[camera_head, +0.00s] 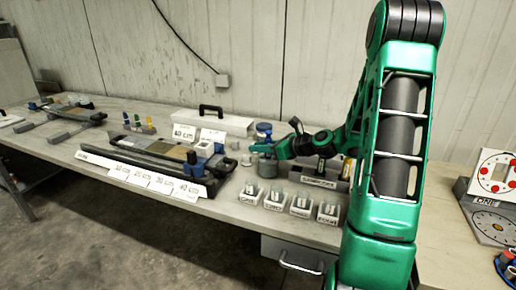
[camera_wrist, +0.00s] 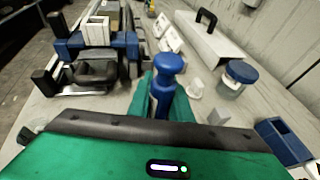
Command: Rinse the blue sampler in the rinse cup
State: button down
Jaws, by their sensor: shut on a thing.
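The blue sampler (camera_wrist: 166,84) stands out between my green fingers in the wrist view, its rounded blue head up. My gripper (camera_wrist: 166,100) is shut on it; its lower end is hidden. In the head view my gripper (camera_head: 267,148) is right above a grey cup (camera_head: 268,168), which looks like the rinse cup. I cannot tell whether the sampler's lower end is inside the cup. The cup is hidden in the wrist view.
A blue-lidded jar (camera_wrist: 238,78) stands close by on the bench. A core rig (camera_head: 180,160) with length labels lies to the left. Several small labelled trays (camera_head: 275,200) line the front edge. A white case (camera_head: 212,118) is at the back.

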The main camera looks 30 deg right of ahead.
jog(key=shift+f, duration=0.55)
jog(key=shift+r, duration=0.1)
jog(key=shift+r, duration=0.6)
jog(key=shift+f, duration=0.7)
jog(key=shift+r, duration=0.1)
